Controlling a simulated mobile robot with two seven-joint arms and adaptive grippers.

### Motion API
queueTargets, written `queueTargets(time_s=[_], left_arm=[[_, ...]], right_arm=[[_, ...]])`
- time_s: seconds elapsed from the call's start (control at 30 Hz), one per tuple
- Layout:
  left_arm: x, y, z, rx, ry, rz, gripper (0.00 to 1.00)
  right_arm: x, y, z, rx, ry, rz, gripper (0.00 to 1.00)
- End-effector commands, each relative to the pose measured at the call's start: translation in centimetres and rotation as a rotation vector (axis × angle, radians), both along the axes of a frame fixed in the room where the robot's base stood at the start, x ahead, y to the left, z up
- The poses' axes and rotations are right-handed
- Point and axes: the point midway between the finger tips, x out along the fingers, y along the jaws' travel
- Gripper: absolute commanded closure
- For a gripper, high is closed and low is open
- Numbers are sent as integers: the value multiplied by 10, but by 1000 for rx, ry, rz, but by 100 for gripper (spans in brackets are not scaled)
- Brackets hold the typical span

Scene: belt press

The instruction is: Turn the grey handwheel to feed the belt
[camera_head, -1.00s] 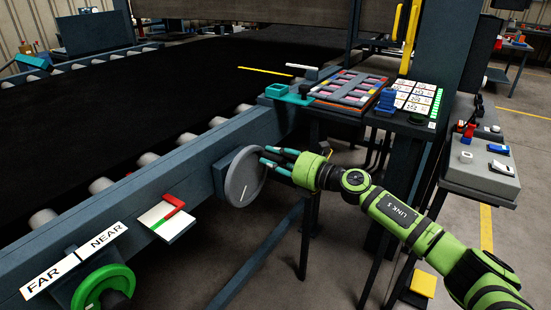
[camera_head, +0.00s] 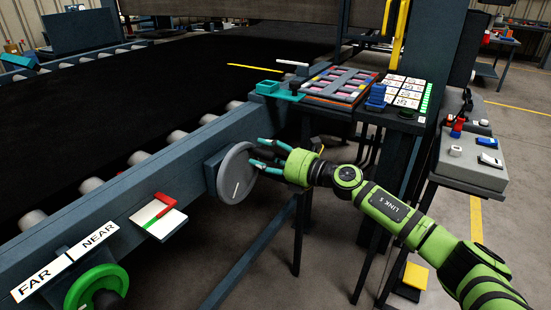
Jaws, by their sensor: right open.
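The grey handwheel (camera_head: 236,174) is a disc on the side of the belt frame, with a short white line on its face. My right gripper (camera_head: 257,154) is at the right edge of the handwheel, its teal fingers spread open. The fingertips overlap the rim in the picture; whether they touch it I cannot tell. The black belt (camera_head: 110,105) lies on rollers behind the frame. My left gripper is not in view.
A green handwheel (camera_head: 95,290) sits at the lower left, below a FAR/NEAR label (camera_head: 66,262). A small plate with a red and green pointer (camera_head: 160,217) is on the frame. A control panel (camera_head: 405,93) stands above my right arm. A grey box (camera_head: 470,160) is at right.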

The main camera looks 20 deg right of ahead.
Motion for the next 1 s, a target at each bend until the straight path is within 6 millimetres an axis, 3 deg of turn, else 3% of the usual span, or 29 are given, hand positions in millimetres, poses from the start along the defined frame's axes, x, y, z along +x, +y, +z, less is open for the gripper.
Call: queueTargets(time_s=[0.5,0.73,1.0], left_arm=[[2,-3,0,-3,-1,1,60],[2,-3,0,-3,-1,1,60],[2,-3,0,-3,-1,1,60]], right_arm=[[-74,-54,0,-5,4,1,50],[-91,-66,0,0,3,1,50],[-95,-69,2,-1,0,2,50]])
